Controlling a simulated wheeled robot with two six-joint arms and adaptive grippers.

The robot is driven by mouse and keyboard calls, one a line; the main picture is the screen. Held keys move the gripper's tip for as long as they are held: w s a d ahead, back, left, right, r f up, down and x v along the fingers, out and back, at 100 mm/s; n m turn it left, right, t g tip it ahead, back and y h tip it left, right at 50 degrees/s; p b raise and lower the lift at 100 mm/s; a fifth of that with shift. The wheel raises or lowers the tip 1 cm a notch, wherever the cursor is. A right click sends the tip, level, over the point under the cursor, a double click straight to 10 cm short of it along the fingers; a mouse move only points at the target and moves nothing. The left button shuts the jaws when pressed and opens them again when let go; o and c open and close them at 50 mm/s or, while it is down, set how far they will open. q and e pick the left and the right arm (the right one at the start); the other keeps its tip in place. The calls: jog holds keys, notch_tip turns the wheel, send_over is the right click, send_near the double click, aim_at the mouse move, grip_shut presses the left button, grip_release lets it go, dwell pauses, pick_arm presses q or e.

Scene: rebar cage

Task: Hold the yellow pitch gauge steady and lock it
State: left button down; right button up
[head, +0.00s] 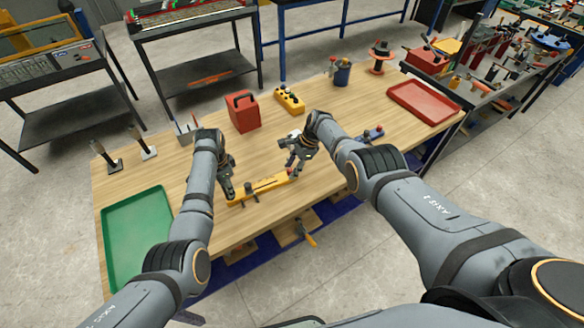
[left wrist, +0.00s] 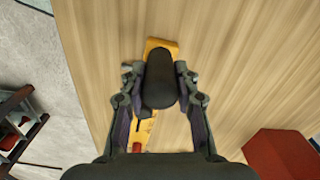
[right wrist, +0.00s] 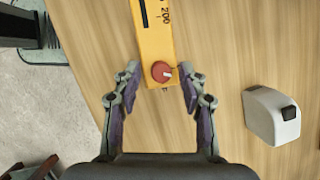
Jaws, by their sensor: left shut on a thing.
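The yellow pitch gauge (head: 265,186) lies on the wooden table in front of me. My left gripper (head: 228,192) is at its left end, and in the left wrist view it is shut on the gauge's black grip (left wrist: 161,82). Yellow gauge body (left wrist: 161,45) shows around the grip. My right gripper (head: 293,168) is over the gauge's right end. In the right wrist view it is open (right wrist: 160,72), with one finger on each side of the gauge end. A red knob (right wrist: 162,71) with a pale mark sits between the fingertips, with no finger visibly closed on it.
A white block with a black top piece (right wrist: 272,115) stands beside the right gripper. A red container (head: 242,112) and a yellow box with dark knobs (head: 289,99) stand behind. A green tray (head: 136,240) is at left, a red tray (head: 423,101) at right.

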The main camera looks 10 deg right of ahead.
dwell(0.3)
jog(key=shift+w+d+r, duration=0.15)
jog(key=shift+d+r, duration=0.1)
jog(key=shift+r, duration=0.35)
jog(key=v, duration=1)
jog(key=shift+r, duration=0.3)
jog(key=shift+d, duration=0.1)
jog(key=n+h, duration=0.4)
jog(key=n, duration=0.5)
send_over(290, 171)
notch_tip(290, 171, down, 11)
jog(key=shift+w, duration=0.1)
